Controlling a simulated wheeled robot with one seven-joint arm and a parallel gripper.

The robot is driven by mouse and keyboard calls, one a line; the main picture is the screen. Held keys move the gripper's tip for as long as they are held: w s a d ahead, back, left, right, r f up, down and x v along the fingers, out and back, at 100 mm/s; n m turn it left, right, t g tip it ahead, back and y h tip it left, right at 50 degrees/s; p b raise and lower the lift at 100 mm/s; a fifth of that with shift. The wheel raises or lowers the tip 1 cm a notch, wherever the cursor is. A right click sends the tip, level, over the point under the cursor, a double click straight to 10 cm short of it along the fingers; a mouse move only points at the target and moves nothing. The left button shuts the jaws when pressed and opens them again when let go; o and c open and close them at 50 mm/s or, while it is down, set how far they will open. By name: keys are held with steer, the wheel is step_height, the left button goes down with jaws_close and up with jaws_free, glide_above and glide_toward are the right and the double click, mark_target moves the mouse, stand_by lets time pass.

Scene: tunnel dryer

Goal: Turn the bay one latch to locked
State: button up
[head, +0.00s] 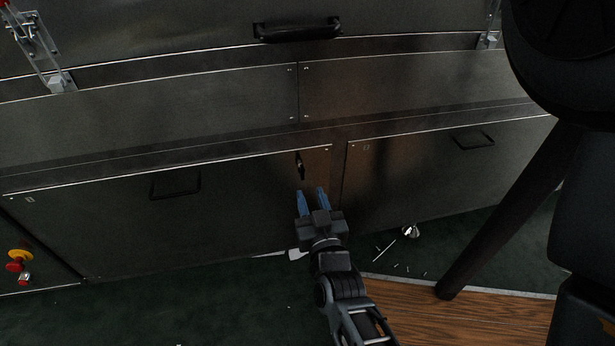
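The latch (300,165) is a small dark handle near the upper right corner of the lower left panel (230,215). It looks close to upright, leaning slightly. My gripper (311,191) has two blue fingers and is below the latch, pointing up at it. The fingers are apart with nothing between them. A small gap shows in the picture between the fingertips and the latch; the depth between them is hard to judge.
The lower panels have dark pull handles (175,184) and (473,139). A long black handle (297,29) is on the upper cover. A red and yellow emergency button (18,260) is at the far left. A dark slanted post (505,215) stands at the right.

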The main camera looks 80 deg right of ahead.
mark_target(303, 172)
steer(key=b+x, duration=0.1)
steer(key=x, duration=0.6)
steer(key=shift+w+d+b, duration=0.1)
steer(key=shift+d+b, duration=0.05)
steer(key=shift+b, duration=0.2)
steer(key=shift+c, duration=0.3)
jaws_close()
